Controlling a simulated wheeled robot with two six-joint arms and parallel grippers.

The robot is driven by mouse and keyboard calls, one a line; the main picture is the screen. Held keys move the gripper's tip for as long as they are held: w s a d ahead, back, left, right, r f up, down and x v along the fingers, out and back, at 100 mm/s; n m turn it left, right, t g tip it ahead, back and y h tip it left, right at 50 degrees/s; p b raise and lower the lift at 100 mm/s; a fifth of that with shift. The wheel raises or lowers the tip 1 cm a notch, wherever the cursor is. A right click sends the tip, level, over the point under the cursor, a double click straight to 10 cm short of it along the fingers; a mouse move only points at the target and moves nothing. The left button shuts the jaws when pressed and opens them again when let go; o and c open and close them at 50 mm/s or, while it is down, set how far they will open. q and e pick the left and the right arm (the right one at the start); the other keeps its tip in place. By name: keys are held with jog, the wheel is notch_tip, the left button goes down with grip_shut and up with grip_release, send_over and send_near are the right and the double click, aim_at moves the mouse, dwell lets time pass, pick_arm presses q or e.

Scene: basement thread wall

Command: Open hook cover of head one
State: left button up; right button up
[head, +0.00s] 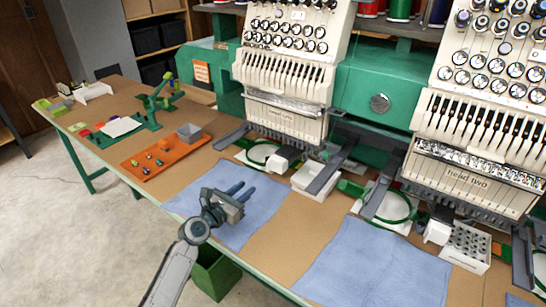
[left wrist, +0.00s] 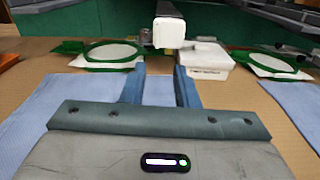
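Head one is the left embroidery head (head: 290,75), a white unit with dials and a row of needle levers. Under it a small white block (head: 287,156), apparently the end of its lower arm with the hook cover, sticks out over the table. In the left wrist view this white block (left wrist: 168,32) is ahead, just above and between my fingertips, apart from them. Its cover looks closed. My left gripper (head: 246,189) is open and empty over the blue cloth, in front of head one. It also shows in the left wrist view (left wrist: 161,76). My right gripper is not in view.
A white tray (head: 305,184) stands right of the block, and a green hoop (head: 260,153) lies beside it. Head two (head: 475,150) is at right with a compartmented white box (head: 466,250). An orange tray (head: 165,157) lies left. The blue cloth (head: 190,200) is clear.

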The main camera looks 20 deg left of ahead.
aim_at(277, 165)
pick_arm(q)
jog(key=x, duration=1)
jog(key=shift+w+r, duration=0.4)
jog(key=shift+r, duration=0.05)
grip_shut()
